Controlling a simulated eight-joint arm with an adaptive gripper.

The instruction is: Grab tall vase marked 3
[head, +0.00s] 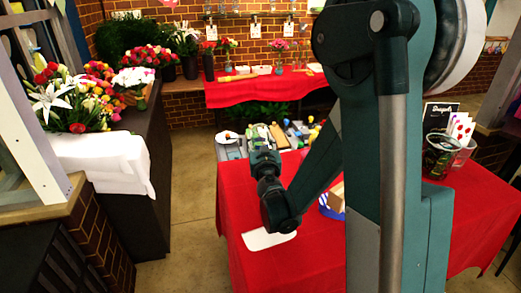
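My gripper (262,133) is over the far left part of the front red-covered table (236,200). It points away from the camera, and its fingers are too small and partly hidden to tell open from shut. Several vases stand on the back red-covered table (260,95): a tall dark one (209,66) at the left end, a small bluish one (228,66) with a flower, and one (279,67) with pink flowers. No number 3 is readable on any of them, so I cannot tell which is marked 3. My gripper is well short of the back table.
Small tools and coloured items (298,132) lie beyond my gripper. A white sheet (268,239) lies at the front table's left side. Containers (440,155) stand at its right. Bouquets (75,100) fill the left counter. Bare floor (193,190) lies between counter and table.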

